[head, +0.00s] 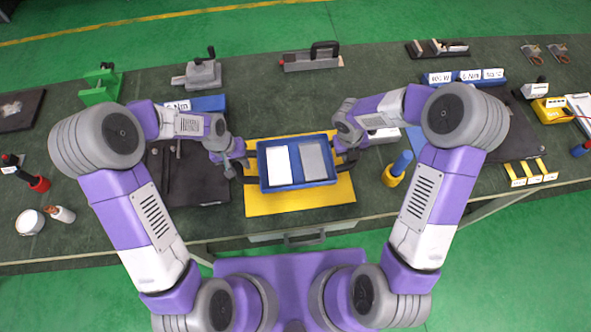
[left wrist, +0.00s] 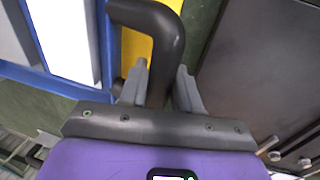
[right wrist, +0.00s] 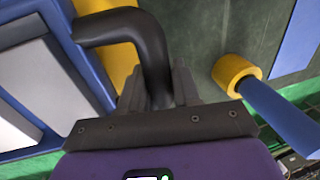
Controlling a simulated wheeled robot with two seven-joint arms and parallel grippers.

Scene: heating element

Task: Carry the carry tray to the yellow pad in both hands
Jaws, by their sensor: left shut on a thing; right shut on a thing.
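The blue carry tray (head: 296,186) is over the yellow pad (head: 256,206) in the head view, with pad showing on all sides. I cannot tell whether it touches the pad. It holds a white block and a grey block. My left gripper (head: 243,166) is shut on the tray's left black handle, seen between the fingers in the left wrist view (left wrist: 160,85). My right gripper (head: 346,160) is shut on the right black handle, which also shows in the right wrist view (right wrist: 150,55). The tray looks about level.
A dark mat (head: 200,182) with thin tools lies left of the pad. A blue bin (head: 208,103) is behind the mat. The bench's front edge is just in front of the pad.

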